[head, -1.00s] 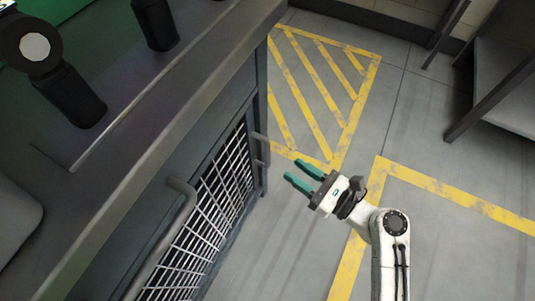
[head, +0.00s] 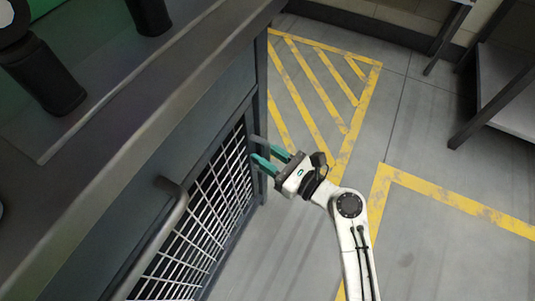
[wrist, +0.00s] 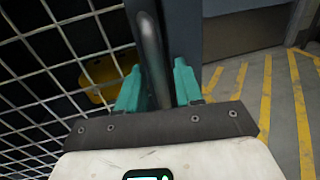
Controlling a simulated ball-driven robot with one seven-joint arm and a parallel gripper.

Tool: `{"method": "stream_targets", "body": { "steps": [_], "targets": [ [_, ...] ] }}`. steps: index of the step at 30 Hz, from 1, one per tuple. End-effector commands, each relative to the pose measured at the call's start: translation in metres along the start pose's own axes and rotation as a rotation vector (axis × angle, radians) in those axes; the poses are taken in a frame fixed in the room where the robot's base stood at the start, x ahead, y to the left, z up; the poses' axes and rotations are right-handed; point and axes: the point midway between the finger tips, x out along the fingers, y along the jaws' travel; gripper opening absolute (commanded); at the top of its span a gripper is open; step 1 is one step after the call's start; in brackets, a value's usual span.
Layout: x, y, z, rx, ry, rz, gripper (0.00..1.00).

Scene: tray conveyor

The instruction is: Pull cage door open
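The cage door (head: 212,212) is a wire-mesh panel in a dark frame below the counter, and it looks shut. Its upright grey bar handle (wrist: 151,55) stands at the door's right edge. My gripper (head: 268,157) is at this handle, with its teal fingers pointing at the door. In the wrist view, the open fingers (wrist: 157,88) stand on either side of the bar. The bar lies between them with narrow gaps showing. In the head view, the fingers partly hide the handle.
A second curved handle (head: 170,208) sticks out nearer on the cabinet's front. A yellow object (wrist: 100,75) shows behind the mesh. Open grey floor with yellow markings (head: 383,195) lies to the right. A bench (head: 505,95) stands at the far right.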

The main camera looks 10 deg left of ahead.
Motion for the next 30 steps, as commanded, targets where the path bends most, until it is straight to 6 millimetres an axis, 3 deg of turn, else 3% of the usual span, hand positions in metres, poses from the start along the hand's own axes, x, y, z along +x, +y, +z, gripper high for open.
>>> {"method": "stream_targets", "body": {
  "steps": [11,25,30],
  "targets": [
    [-0.001,0.0,0.0,0.0,0.0,0.0,0.0],
    [-0.001,0.001,0.0,0.0,0.001,0.0,0.0],
    [0.001,0.011,0.002,0.002,0.003,0.002,0.0]
  ]
}}
